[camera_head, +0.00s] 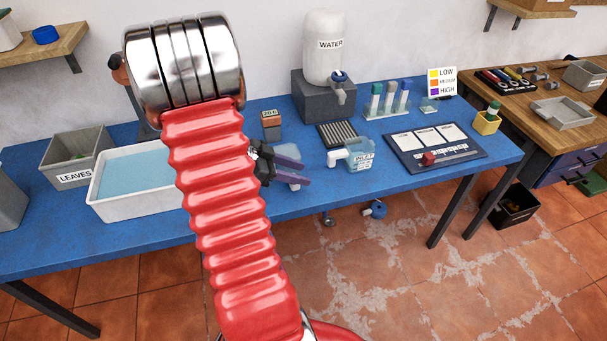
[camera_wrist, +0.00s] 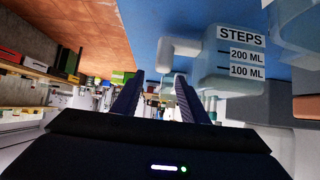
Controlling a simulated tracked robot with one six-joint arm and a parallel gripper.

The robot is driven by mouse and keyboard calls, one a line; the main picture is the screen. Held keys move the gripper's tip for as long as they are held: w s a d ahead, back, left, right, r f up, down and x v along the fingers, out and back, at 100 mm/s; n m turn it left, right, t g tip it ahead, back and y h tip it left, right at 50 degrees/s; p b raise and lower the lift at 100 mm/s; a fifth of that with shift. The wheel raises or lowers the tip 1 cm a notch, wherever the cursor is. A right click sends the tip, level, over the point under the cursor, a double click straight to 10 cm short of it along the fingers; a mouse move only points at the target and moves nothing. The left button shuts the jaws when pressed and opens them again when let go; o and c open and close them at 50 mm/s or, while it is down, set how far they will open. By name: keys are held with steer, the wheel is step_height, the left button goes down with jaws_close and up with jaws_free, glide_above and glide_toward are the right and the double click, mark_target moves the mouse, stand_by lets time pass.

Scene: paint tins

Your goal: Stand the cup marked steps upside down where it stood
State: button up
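The cup marked STEPS (camera_wrist: 236,72) is pale, see-through and shows its label the right way up in the wrist view, where the tabletop is at the top. So the cup is upside down, rim end towards the table, and seems to stand on it. Its handle (camera_wrist: 176,48) sticks out to the left there. In the head view the cup (camera_head: 288,151) is partly hidden behind my gripper (camera_head: 304,171). My gripper is open and empty, its dark fingers apart beside the cup; they also show in the wrist view (camera_wrist: 160,88).
The INLET cup (camera_head: 361,157) stands upright to the right, in front of a ribbed rack (camera_head: 338,134). A white tub of water (camera_head: 135,212) is at the left. The water tank (camera_head: 324,50) stands behind. A measuring board (camera_head: 465,153) lies farther right. The front table edge is near.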

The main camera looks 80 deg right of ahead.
steer(key=v, duration=1.1)
steer(key=shift+f, duration=0.1)
stand_by(0.6)
steer(key=w+a+n+t+y, duration=0.1)
steer(key=w+a+n+t, duration=0.25)
steer(key=a+n, duration=0.6)
steer(key=w+a+n+t+y, duration=0.25)
steer(key=w+a+n, duration=0.25)
steer(key=a+n, duration=0.45)
steer(key=w+a+r+n+t+y, duration=0.1)
steer(key=a+r+n+t, duration=0.3)
steer(key=a, duration=0.8)
steer(key=w+a+r+n+t+y, duration=0.1)
steer(key=a+r+n+t, duration=0.4)
steer(key=a, duration=0.7)
step_height(320, 180, up, 3)
steer(key=shift+w+f+n, duration=0.1)
steer(key=shift+w+n, duration=0.1)
steer(key=shift+n, duration=0.8)
